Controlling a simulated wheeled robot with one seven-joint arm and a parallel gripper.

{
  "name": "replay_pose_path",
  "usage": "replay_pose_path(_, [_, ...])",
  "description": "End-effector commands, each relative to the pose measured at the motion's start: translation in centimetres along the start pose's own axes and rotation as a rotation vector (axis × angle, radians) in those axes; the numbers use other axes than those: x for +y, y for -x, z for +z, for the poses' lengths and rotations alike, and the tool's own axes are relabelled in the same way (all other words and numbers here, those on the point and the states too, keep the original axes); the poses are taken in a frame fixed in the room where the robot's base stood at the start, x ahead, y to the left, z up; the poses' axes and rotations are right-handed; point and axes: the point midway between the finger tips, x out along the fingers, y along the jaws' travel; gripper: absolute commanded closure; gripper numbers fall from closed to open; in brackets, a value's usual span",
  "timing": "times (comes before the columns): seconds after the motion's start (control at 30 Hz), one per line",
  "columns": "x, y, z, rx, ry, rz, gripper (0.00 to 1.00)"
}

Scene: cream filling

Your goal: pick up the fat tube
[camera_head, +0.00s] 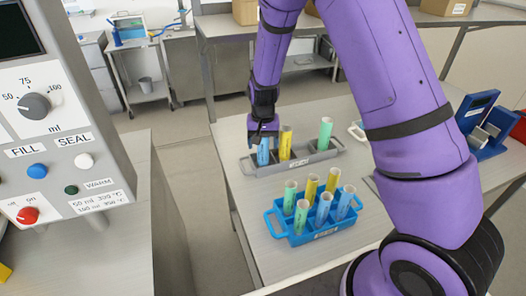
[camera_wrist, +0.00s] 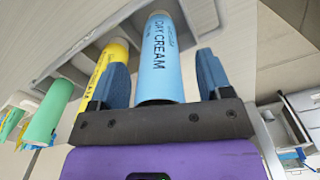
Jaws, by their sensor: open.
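A light-blue tube labelled "DAY CREAM" (camera_wrist: 160,55) stands in the grey rack (camera_head: 330,152); it also shows in the head view (camera_head: 263,152) at the rack's left end. My gripper (camera_head: 264,132) is above this tube. In the wrist view, its two dark fingers (camera_wrist: 158,82) are open, one on each side of the tube's upper end, with visible gaps. A yellow tube (camera_head: 285,142) and a green tube (camera_head: 325,134) stand in the same rack. Which tube is fattest is hard to tell.
A blue rack (camera_head: 318,237) with several slimmer-looking tubes stands nearer on the table. The filling machine (camera_head: 75,130) is at the left. A blue device (camera_head: 484,125) stands at the right. My arm covers much of the table's right side.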

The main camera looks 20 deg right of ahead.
Motion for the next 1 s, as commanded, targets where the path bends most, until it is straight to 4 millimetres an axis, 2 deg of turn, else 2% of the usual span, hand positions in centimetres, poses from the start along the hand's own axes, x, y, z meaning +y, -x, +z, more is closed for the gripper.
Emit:
replay_pose_path(0.07, [0.0,0.0,0.0,0.0,0.0,0.0,0.28])
replay_pose_path(0.3, [0.0,0.0,0.0,0.0,0.0,0.0,0.8])
replay_pose_path(0.67, [0.0,0.7,0.0,0.001,0.001,-0.001,0.81])
replay_pose_path(0.77, [-0.1,1.9,-0.1,0.003,0.002,-0.002,0.81])
replay_pose_path(1.0, [-0.1,6.5,-0.1,0.004,0.002,-0.003,0.81])
